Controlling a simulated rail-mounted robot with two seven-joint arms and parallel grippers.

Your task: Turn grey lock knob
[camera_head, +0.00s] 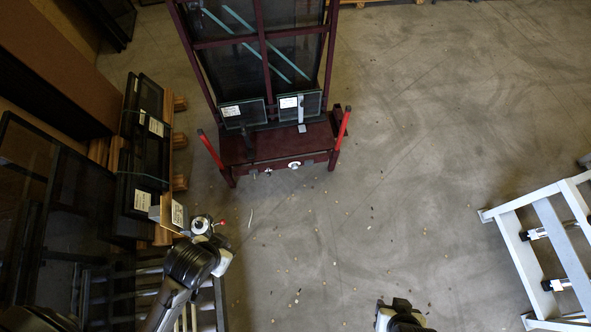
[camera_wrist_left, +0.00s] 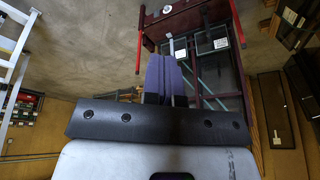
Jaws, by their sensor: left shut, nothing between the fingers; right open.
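The dark red glass frame (camera_head: 265,45) stands at the top centre of the head view on a dark red base (camera_head: 270,143). A small pale grey round knob (camera_head: 294,165) sits on the base's front edge, likely the lock knob. My left gripper (camera_wrist_left: 165,80) is shut and empty in the left wrist view, its fingers together before the frame, which also shows there (camera_wrist_left: 190,20). In the head view, my left arm is at lower left, apart from the base. My right gripper (camera_head: 401,310) is open at the bottom edge, far from the knob; its fingertips are hard to make out.
Red handles (camera_head: 210,149) (camera_head: 342,130) stick out at both sides of the base. Dark panels on wooden supports (camera_head: 143,150) stand at the left. A white rack (camera_head: 545,235) stands at the right. The floor between base and right gripper is open, with small scattered bits.

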